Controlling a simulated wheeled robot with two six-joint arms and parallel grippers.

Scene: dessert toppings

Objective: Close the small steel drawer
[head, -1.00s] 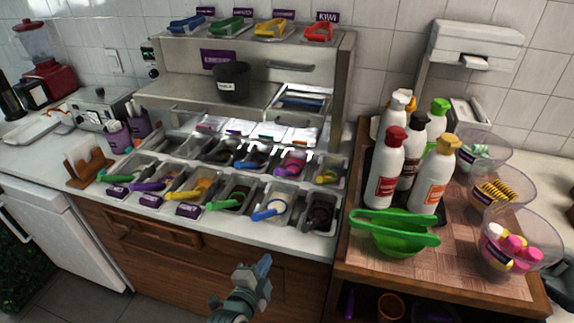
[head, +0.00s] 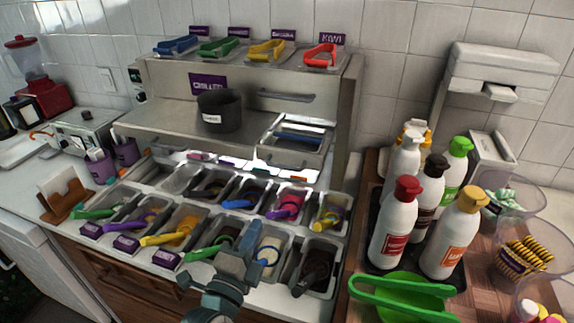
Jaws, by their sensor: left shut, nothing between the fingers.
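The small steel drawer (head: 293,159) stands pulled out from the steel shelf unit, right of centre. Its open top shows dark blue items inside. A handle (head: 287,96) shows on the steel panel above the drawer. My left gripper (head: 252,232) is shut and empty. It is in front of and below the drawer, over the front row of topping bins, and apart from the drawer. It hides part of a bin. My right gripper is not in view.
A black pot (head: 219,112) stands on the steel shelf (head: 160,120) left of the drawer. Topping bins with coloured scoops fill the counter below. Sauce bottles (head: 396,228) and a green bowl (head: 405,298) stand at the right.

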